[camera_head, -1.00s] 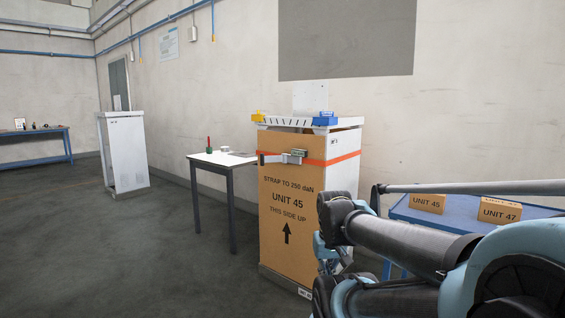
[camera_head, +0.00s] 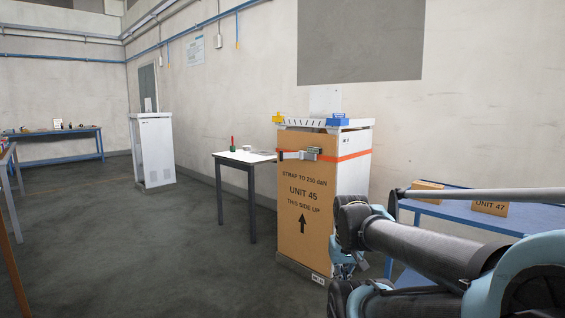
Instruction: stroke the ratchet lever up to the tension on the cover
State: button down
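The brown cover (camera_head: 292,228) stands upright on the front of a white dispenser frame (camera_head: 347,180). It reads "STRAP TO 250 daN", "UNIT 45" and "THIS SIDE UP" with an upward arrow. An orange strap (camera_head: 352,156) runs around the unit near the top. The grey metal ratchet (camera_head: 299,155) sits on the strap at the cover's upper front; its lever is too small to read in detail. My arm comes in from the lower right, to the right of the cover and apart from the ratchet. My gripper's fingertips cannot be made out.
A small table (camera_head: 245,158) with a red and green item (camera_head: 232,144) stands left of the unit. A blue table (camera_head: 520,217) with a "UNIT 47" box (camera_head: 490,207) is at right. Another white cabinet (camera_head: 153,150) stands farther back. Floor at left is open.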

aim_at(282, 155)
jog(key=z, duration=0.1)
jog(key=i, duration=1.45)
jog(key=u, duration=0.4)
